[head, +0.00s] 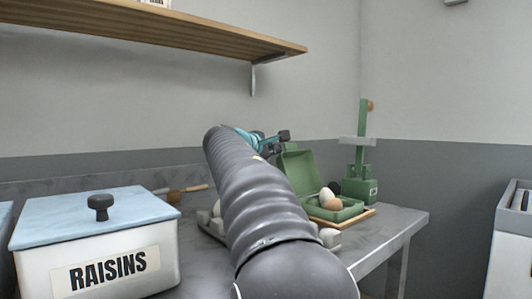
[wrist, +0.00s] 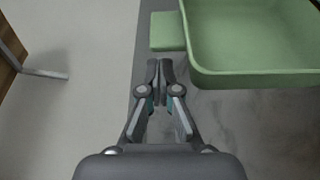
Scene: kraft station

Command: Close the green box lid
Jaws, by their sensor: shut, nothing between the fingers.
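The green box (head: 340,213) stands open on the table, with its lid (head: 298,165) raised at the back left. Eggs (head: 329,199) sit in the box. My gripper (head: 284,136) is just above the lid's top edge in the head view. In the wrist view my gripper (wrist: 160,68) is shut and empty. A hollow green part of the box (wrist: 245,75) is to the right of the fingertips there, with a visible gap. I cannot tell whether that part is the lid or the base. My arm hides part of the table left of the box.
A wooden board (head: 368,213) lies under the box. A green stand (head: 361,160) is just behind it. A white raisins container (head: 100,260) with a blue lid is at the left. A wooden shelf (head: 180,32) hangs on the wall above. The table's right corner (head: 415,217) is clear.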

